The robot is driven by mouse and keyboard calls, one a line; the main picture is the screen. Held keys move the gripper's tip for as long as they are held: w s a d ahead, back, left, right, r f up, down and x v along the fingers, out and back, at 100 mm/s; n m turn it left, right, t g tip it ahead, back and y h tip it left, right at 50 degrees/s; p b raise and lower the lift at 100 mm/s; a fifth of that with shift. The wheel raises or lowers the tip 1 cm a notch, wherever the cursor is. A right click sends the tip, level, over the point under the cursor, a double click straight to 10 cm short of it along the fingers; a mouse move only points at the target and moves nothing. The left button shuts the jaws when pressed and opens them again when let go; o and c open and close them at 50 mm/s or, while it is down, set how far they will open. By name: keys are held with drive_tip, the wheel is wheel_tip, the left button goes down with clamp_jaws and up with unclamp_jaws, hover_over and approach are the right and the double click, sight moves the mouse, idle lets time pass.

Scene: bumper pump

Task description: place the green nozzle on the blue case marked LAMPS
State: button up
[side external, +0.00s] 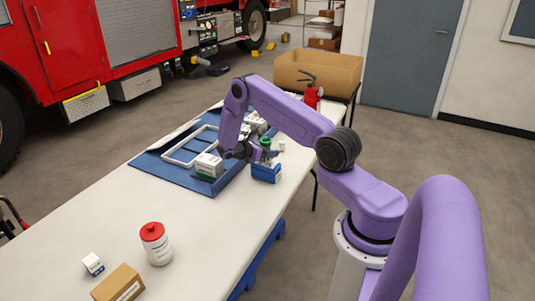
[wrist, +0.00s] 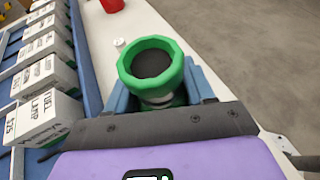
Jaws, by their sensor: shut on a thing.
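The green nozzle (wrist: 176,55), a ring with a dark opening, is upright in the wrist view. In the side external view the green nozzle (side external: 265,141) shows just above a small blue case (side external: 266,174) with a white label. My gripper (side external: 255,153) is shut on the nozzle, at or just over the case. Blue parts flank the nozzle in the wrist view; I cannot tell whether they are fingers or case. Whether the nozzle touches the case is hidden, and the label is too small to read.
A blue mat (side external: 150,164) with a white frame (side external: 190,147) and white boxes (side external: 207,165) lies left of my gripper. A small white item (side external: 281,145) stands right of it. A red-capped bottle (side external: 155,243) and cardboard box (side external: 118,283) are nearer. The table's middle is clear.

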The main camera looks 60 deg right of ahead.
drive_tip(key=shift+f, duration=0.55)
drive_tip(key=shift+f, duration=0.15)
drive_tip(key=o, duration=1.2)
